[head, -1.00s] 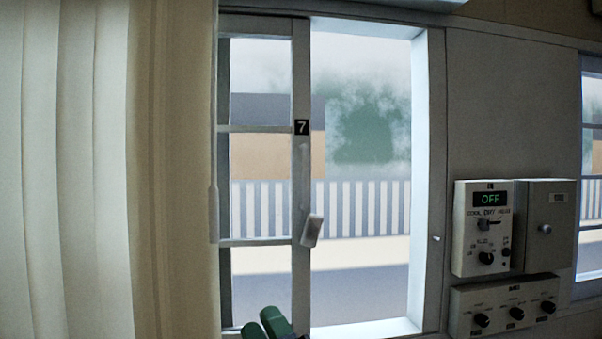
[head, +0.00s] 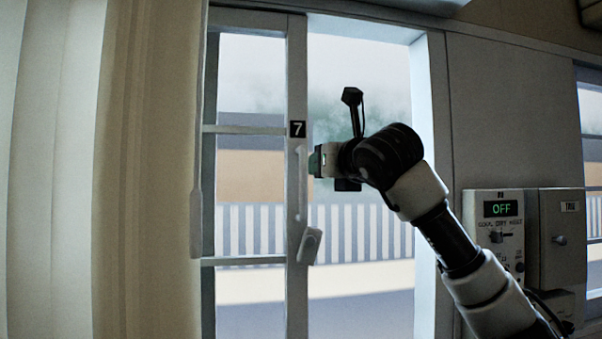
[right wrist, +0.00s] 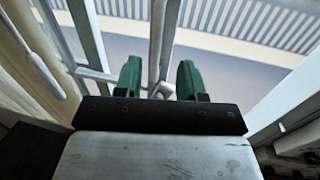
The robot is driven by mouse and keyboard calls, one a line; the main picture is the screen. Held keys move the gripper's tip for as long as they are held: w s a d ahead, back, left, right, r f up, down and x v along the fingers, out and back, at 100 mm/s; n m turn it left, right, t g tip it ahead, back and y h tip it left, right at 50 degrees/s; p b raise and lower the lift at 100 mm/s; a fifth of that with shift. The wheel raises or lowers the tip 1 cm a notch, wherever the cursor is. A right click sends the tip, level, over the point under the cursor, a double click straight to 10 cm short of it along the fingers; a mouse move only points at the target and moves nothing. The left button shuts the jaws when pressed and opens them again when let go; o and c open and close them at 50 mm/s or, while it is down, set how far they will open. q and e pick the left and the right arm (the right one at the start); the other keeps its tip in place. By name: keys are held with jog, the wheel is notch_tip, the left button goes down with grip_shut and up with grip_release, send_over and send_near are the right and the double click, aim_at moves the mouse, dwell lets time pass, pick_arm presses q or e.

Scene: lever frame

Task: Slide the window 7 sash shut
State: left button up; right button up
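The window 7 sash (head: 297,80) is a pale framed pane at the left of the opening, marked by a black "7" label (head: 298,129). The gap to its right is open to the frame's right jamb (head: 432,110). A slim pull handle (head: 302,180) runs down its right stile, with a tilted latch (head: 310,245) below. My right gripper (head: 316,162) is beside the stile at handle height. In the right wrist view its green fingers (right wrist: 159,80) are apart, and the stile (right wrist: 164,40) shows between and beyond them. Contact cannot be told. My left gripper is not in view.
A beige curtain (head: 145,180) hangs left of the sash. A control box reading OFF (head: 497,232) and a grey box (head: 562,240) are on the wall at right, partly behind my right arm. The window gap itself looks clear apart from my arm.

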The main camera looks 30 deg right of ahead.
aim_at(305, 168)
jog(key=w+p, duration=0.4)
jog(key=w, duration=0.5)
jog(key=shift+d+r+p, duration=0.1)
jog(key=shift+d+p, duration=0.05)
jog(key=shift+p, duration=0.25)
jog(key=shift+w, duration=0.7)
jog(key=shift+c, duration=0.3)
grip_shut()
